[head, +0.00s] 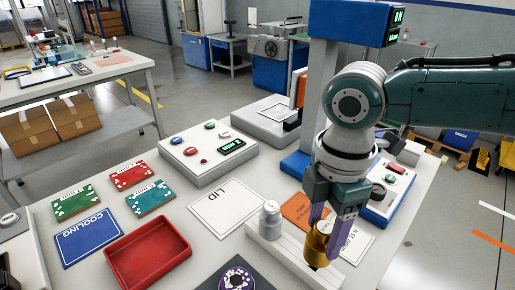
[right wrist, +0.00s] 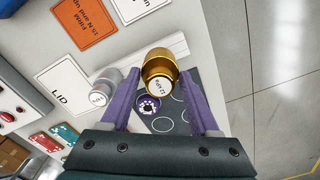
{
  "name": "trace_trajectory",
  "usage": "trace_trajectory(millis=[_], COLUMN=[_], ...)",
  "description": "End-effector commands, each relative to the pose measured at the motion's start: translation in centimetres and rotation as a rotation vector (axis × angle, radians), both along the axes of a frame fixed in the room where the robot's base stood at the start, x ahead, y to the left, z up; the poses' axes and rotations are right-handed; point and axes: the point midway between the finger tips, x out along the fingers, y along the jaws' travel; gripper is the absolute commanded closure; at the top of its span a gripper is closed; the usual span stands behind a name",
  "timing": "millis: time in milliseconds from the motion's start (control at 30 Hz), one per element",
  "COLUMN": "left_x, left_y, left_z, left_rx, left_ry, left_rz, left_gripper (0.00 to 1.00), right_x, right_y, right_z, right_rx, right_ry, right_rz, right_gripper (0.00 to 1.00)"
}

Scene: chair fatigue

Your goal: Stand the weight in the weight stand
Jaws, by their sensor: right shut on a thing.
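The brass weight (head: 317,245) is between the purple fingers of my right gripper (head: 327,222), which is shut on it. In the right wrist view the weight (right wrist: 159,66) shows its pale labelled end. The weight stand (head: 270,250) is a long pale block at the table's front, below and beside the brass weight. A silver weight (head: 270,220) stands at its left end; it also shows in the right wrist view (right wrist: 104,88). Whether the brass weight touches the stand, I cannot tell. My left gripper is out of view.
A dark mat (head: 207,284) with a purple-ringed disc (head: 237,276) lies in front of the stand. A red tray (head: 147,252), a LID card (head: 225,207) and an orange card (head: 297,210) lie nearby. A blue-based machine column (head: 322,100) stands behind my gripper.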

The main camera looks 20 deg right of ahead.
Motion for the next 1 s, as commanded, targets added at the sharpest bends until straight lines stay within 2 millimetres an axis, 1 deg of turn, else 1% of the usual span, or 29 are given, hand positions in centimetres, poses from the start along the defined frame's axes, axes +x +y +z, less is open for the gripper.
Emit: trace_trajectory(millis=[333,1000], left_x=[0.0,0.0], left_y=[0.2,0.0], left_z=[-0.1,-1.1], left_rx=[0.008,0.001], left_ry=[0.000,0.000], left_rz=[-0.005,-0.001], left_gripper=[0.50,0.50], right_x=[0.1,0.1], right_y=[0.1,0.1], right_z=[-0.1,-1.6], right_rx=[0.002,0.003], right_ry=[-0.003,-0.003], right_rz=[0.000,0.000], right_gripper=[0.87,0.87])
